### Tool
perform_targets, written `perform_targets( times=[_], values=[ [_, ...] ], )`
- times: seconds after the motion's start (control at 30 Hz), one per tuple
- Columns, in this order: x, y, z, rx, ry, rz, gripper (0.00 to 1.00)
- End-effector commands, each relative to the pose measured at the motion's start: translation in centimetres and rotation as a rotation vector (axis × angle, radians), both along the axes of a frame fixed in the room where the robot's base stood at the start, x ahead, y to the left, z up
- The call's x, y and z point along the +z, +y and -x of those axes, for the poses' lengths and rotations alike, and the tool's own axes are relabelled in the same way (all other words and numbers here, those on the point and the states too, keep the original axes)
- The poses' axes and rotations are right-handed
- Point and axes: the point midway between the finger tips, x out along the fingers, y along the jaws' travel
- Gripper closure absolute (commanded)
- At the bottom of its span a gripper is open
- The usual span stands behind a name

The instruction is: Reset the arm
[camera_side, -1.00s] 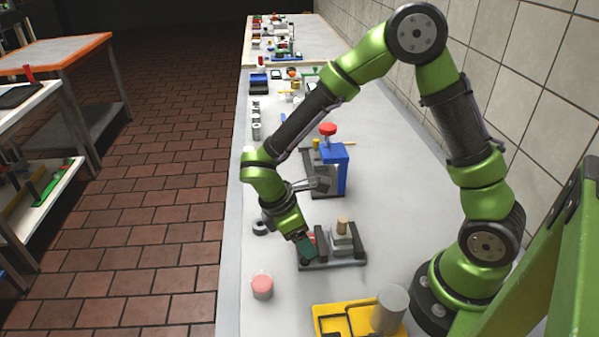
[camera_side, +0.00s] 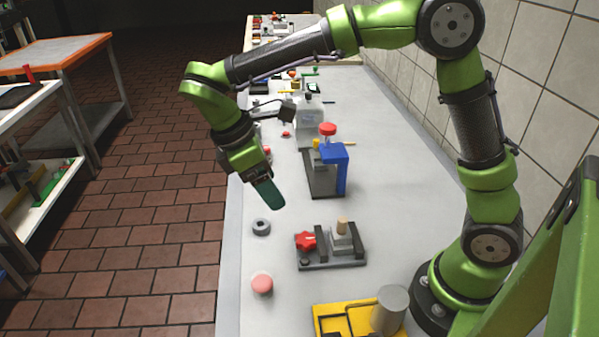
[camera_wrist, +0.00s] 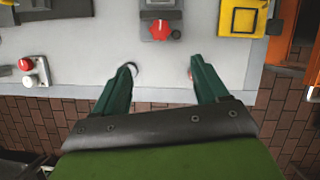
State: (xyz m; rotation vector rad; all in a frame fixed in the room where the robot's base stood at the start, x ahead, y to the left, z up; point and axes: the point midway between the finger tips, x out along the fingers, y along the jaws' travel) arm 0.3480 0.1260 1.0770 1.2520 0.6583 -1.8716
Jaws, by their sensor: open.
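My gripper (camera_side: 268,192) is raised above the left edge of the grey bench (camera_side: 400,230) in the side view. In the wrist view my gripper (camera_wrist: 160,78) shows two green fingers spread apart with nothing between them. The arm is bent, its upper links lifted high over the bench. The dark fixture (camera_side: 332,262) with a red star-shaped knob (camera_side: 306,240) stands on the bench, apart from the gripper. The knob also shows at the top of the wrist view (camera_wrist: 160,29).
A blue and grey press (camera_side: 333,168) with a red top stands mid-bench. A grey ring (camera_side: 261,227) and a pink-topped round piece (camera_side: 262,284) lie near the left edge. A yellow tray (camera_side: 335,318) with a grey cylinder (camera_side: 388,308) is at the front. Tiled wall (camera_side: 545,70) on the right.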

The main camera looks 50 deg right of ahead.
Motion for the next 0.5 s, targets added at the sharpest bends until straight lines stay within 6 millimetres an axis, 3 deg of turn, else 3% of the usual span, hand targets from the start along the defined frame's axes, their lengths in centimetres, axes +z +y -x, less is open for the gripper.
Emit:
perform_targets(
  times=[0.5],
  values=[
    [-0.13, 0.3, -0.44, -0.044, -0.038, -0.003, 0.27]
  ],
)
